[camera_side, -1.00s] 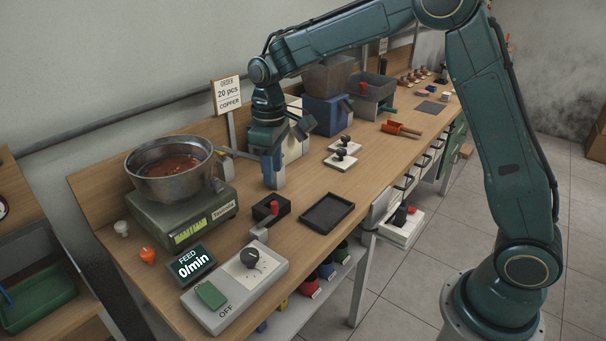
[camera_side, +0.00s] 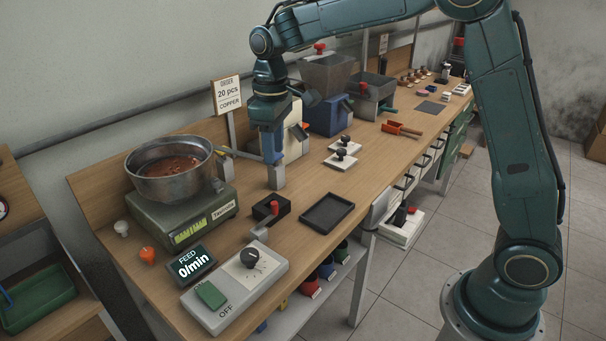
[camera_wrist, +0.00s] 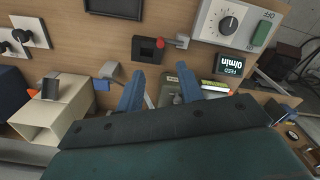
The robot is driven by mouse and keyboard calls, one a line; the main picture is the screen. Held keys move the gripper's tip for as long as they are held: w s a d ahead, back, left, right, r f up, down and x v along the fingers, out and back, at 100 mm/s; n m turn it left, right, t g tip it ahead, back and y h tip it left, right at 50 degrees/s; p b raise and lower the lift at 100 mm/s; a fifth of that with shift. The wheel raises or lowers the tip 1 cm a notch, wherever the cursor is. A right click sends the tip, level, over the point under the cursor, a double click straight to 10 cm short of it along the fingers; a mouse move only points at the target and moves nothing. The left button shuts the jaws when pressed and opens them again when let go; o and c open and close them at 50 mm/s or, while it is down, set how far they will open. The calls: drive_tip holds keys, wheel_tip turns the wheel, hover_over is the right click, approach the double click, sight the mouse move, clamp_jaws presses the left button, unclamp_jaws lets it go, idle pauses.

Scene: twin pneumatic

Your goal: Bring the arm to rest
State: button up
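My gripper (camera_side: 272,160) hangs fingers-down over the middle of the bench in the side view, behind the black box with the red button and right of the scale.
A metal bowl (camera_side: 170,168) of copper-coloured pieces sits on a green scale (camera_side: 185,222) at the left. The feed display (camera_side: 191,263) reads 0/min beside the control box (camera_side: 235,287). A black tray (camera_side: 327,213) lies empty at the front edge. Hoppers (camera_side: 328,74) stand behind.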

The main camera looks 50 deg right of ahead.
drive_tip(key=s+d+r+m+t, duration=0.1)
drive_tip(key=s+r, duration=0.3)
drive_tip(key=s, duration=0.3)
drive_tip(key=s+d+r+m+t, duration=0.15)
drive_tip(key=s+r, duration=0.25)
drive_tip(key=s, duration=0.4)
drive_tip(key=s+d+f+m+t, duration=0.1)
drive_tip(key=s+f+m+t, duration=0.1)
drive_tip(key=s, duration=1.2)
drive_tip(key=shift+f+t, duration=0.3)
drive_tip(key=shift+t, duration=0.15)
